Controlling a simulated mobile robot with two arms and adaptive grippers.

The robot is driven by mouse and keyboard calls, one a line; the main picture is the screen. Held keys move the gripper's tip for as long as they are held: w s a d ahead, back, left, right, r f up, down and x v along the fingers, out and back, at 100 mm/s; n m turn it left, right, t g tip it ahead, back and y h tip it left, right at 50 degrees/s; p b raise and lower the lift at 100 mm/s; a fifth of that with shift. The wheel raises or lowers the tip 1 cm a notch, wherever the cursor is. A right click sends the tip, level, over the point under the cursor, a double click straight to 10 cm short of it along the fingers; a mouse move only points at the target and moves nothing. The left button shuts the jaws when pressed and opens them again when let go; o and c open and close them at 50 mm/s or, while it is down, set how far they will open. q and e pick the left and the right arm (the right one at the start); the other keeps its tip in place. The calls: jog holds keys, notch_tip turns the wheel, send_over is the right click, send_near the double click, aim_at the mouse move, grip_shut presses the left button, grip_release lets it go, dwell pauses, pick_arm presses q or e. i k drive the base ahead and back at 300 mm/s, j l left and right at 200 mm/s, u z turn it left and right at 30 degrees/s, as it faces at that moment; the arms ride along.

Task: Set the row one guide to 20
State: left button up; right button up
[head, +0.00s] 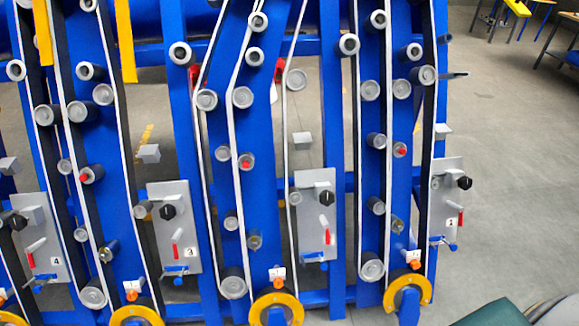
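The blue harvester chassis (263,130) fills the left and middle of the head view, with several rows of rollers and white-edged belts. The grey row one panel (441,195), marked 1, is at the chassis's right end. It carries a black knob (465,183), a red-tipped lever (461,216) and a blue handle (443,242) at its foot. Left of it, an orange ring (428,292) sits low on the chassis under a small white tag (413,257). Any guide scale or its setting is too small to read. Neither gripper is in view.
Similar grey panels stand further left: one (302,235) in the middle, one marked 3 (163,225), one marked 4 (28,215). Bare concrete floor (520,150) lies right of the chassis. Tables, one with a yellow item (517,8), are at the far top right.

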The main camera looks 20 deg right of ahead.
aim_at(454, 247)
jog(key=z, duration=1.05)
